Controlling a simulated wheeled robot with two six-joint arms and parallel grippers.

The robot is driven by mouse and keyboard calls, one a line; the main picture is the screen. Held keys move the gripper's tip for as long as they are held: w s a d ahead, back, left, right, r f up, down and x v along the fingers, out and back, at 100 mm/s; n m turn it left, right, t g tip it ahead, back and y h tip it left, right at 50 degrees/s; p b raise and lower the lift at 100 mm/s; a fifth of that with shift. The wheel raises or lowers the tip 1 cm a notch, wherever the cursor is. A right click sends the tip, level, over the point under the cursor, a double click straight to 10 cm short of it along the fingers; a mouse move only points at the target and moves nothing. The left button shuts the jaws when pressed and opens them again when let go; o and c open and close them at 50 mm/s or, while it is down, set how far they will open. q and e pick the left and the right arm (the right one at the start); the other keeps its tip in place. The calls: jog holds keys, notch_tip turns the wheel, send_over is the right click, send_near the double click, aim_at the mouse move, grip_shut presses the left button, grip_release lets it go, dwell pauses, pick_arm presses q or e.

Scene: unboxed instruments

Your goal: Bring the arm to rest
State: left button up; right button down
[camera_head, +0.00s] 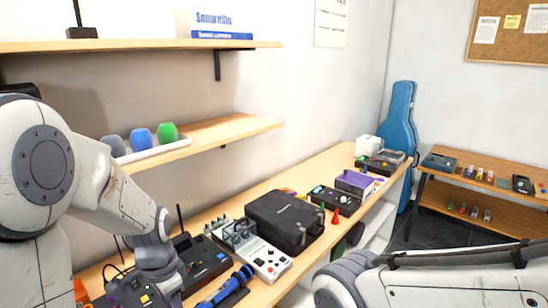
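My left arm (120,200) comes in from the left and bends down over the near end of the workbench. Its lower links (155,258) stand in front of the dark instruments there, and no fingers show. My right arm (440,285) lies across the bottom right corner, low and apart from the bench. Its far end is outside the picture, so neither gripper can be seen.
The long wooden bench (340,160) holds a black case (285,220), a white instrument (250,248), a blue tool (228,285) and a purple box (355,182). A shelf (225,130) with coloured foam covers hangs above. A blue guitar case (398,135) stands behind.

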pick_arm(q)
jog(key=s+d+r+b, duration=0.2)
jog(key=s+d+b, duration=0.1)
jog(key=s+d, duration=1.3)
jog(key=shift+s+d+n+h, duration=0.3)
jog(key=shift+s+d+h, duration=0.1)
jog(key=shift+d, duration=0.6)
jog(key=shift+w+r, duration=0.1)
